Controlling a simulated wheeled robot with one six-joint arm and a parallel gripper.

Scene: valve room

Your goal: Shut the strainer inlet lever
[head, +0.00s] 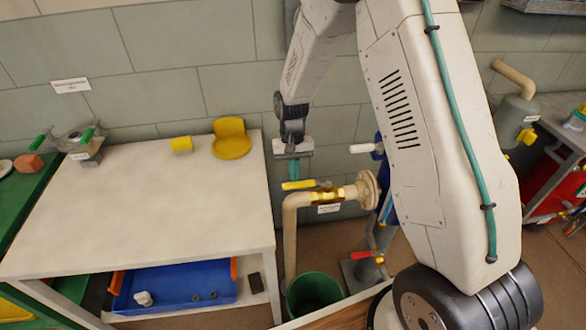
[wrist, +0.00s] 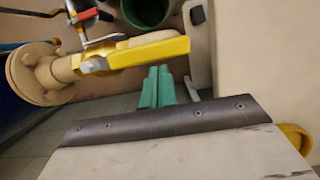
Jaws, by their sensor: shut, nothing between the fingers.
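A yellow lever (head: 299,185) sits on top of a brass valve (head: 326,195) in a beige pipe and lies roughly along the pipe. A small label (head: 328,209) hangs beneath it, too small to read. In the wrist view the yellow lever (wrist: 135,55) stretches across the upper middle. My gripper (head: 294,172) points down with its green fingers together and empty, close to the lever's free end. In the wrist view my gripper (wrist: 157,88) shows just beside the lever's long edge; I cannot tell whether they touch.
A red lever (head: 361,254) sits lower on another pipe. A flange (head: 369,190) joins the pipe at the right. A white table (head: 140,205) with a yellow scoop-like piece (head: 231,140) stands left. A green bucket (head: 314,294) is below; the tiled wall (head: 160,95) is behind.

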